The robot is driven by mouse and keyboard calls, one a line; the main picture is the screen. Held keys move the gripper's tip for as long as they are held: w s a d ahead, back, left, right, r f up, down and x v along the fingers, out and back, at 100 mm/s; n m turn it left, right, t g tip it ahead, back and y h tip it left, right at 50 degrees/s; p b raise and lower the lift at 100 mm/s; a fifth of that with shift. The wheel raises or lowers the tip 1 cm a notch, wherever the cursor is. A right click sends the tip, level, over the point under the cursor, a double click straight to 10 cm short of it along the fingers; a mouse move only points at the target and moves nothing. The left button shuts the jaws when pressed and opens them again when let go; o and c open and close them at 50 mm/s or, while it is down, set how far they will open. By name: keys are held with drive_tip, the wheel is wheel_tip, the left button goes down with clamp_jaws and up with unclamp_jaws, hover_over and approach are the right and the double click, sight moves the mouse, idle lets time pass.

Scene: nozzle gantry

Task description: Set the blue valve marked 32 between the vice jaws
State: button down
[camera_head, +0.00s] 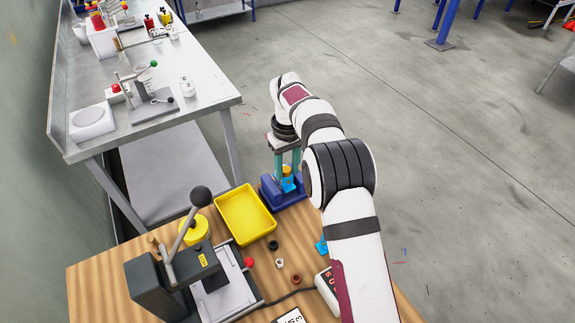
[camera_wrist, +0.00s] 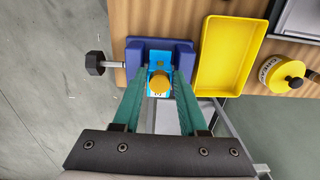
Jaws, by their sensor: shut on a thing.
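The blue valve with an orange-yellow round cap (camera_wrist: 159,82) is gripped between the green fingers of my gripper (camera_wrist: 161,76). A small dark marking shows on its blue face, too small to read surely. The dark blue vice (camera_wrist: 134,57) lies right below, and the valve is in line with the gap between its jaws. In the head view the valve (camera_head: 287,184) is upright at the vice (camera_head: 284,199), low between the jaws. My gripper (camera_head: 287,168) points straight down above it. Whether the valve's base touches the vice floor is hidden.
A yellow tray (camera_head: 245,215) stands close beside the vice. A lever press (camera_head: 160,275), a yellow round part (camera_head: 194,230) and small loose parts are on the wooden table. Another light blue piece (camera_head: 321,246) is partly hidden by my arm. The vice's black handle (camera_wrist: 95,63) sticks out.

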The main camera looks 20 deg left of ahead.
drive_tip(key=shift+f, duration=1.5)
drive_tip(key=shift+c, duration=1.8)
unclamp_jaws()
drive_tip(key=shift+r, duration=3.5)
